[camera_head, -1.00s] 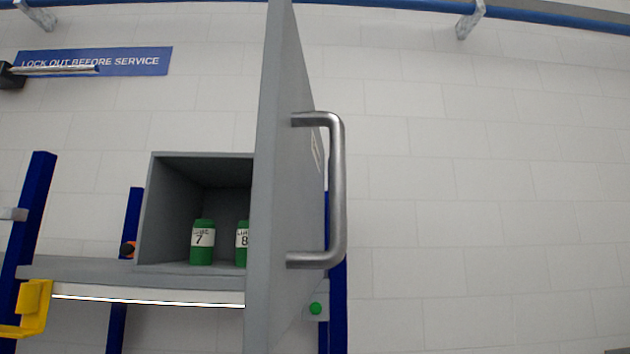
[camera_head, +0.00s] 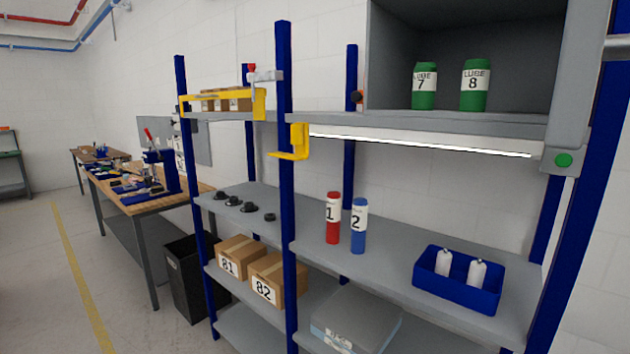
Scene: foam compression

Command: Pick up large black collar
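Several small black round pieces lie in a row on the left part of the grey middle shelf (camera_head: 405,262). One black piece (camera_head: 221,196) is at the far left, a second black piece (camera_head: 233,201) is beside it, and a third black piece (camera_head: 249,207) is to the right of that. Neither of my grippers is in view.
A blue upright (camera_head: 288,180) stands just right of the row. A red bottle (camera_head: 333,218), a blue bottle (camera_head: 359,227) and a blue bin (camera_head: 458,280) share the shelf. Cardboard boxes (camera_head: 280,277) sit below. A wooden workbench (camera_head: 135,206) and open floor are at left.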

